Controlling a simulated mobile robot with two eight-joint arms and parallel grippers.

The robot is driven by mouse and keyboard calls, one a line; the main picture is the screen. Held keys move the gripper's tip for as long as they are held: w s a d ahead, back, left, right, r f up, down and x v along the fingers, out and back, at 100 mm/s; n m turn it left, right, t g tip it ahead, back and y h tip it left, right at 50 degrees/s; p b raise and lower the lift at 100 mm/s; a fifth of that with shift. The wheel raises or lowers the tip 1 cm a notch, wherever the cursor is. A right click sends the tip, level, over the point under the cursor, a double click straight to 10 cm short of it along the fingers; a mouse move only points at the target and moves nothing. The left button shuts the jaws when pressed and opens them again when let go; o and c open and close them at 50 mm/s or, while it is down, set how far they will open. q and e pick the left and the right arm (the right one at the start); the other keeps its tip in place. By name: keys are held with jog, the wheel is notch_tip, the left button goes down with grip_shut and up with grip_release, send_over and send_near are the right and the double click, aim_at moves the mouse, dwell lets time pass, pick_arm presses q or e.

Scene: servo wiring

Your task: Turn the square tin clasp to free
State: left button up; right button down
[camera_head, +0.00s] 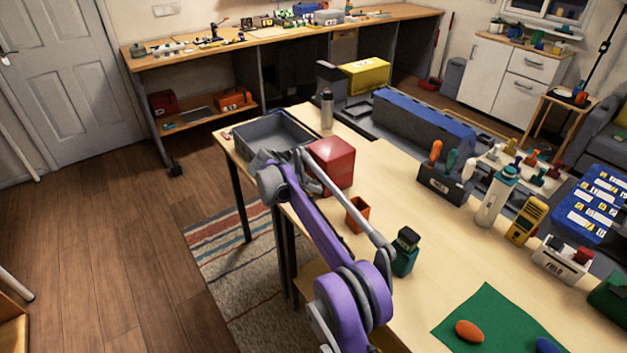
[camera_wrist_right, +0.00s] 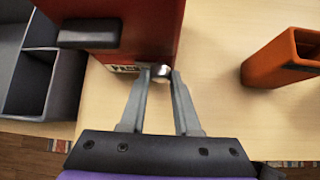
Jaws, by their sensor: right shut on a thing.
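The red square tin (camera_head: 333,163) stands on the workbench; in the right wrist view its red side (camera_wrist_right: 135,42) fills the top, with a dark block (camera_wrist_right: 88,33) and a partly hidden white label (camera_wrist_right: 122,69). A small silver clasp (camera_wrist_right: 160,72) sits low on the tin's side, near the label. My right gripper (camera_wrist_right: 161,80) is at the tin, its two fingertips closed on the clasp from either side. In the head view my purple right arm reaches to the tin and hides the contact. My left gripper is not in view.
A grey divided tray (camera_head: 272,131) stands beside the tin, close on the left in the wrist view. An orange open cup (camera_head: 357,214) stands to the right, with bare wood between. A dark green bottle (camera_head: 404,252) and tool holder (camera_head: 440,185) stand farther right.

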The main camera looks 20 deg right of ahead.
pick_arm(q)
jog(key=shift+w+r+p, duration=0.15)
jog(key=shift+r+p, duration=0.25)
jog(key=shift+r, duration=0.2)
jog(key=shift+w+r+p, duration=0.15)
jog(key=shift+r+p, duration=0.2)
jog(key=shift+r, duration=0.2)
pick_arm(e)
jog(key=shift+w+n+g+h, duration=0.15)
jog(key=shift+n+g+h, duration=0.15)
jog(key=shift+g, duration=0.2)
jog(key=c, duration=0.6)
grip_release()
jog(key=shift+r, duration=0.1)
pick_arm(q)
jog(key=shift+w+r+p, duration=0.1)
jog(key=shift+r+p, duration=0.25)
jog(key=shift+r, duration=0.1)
pick_arm(e)
jog(key=v, duration=1)
jog(key=shift+a+r, duration=0.25)
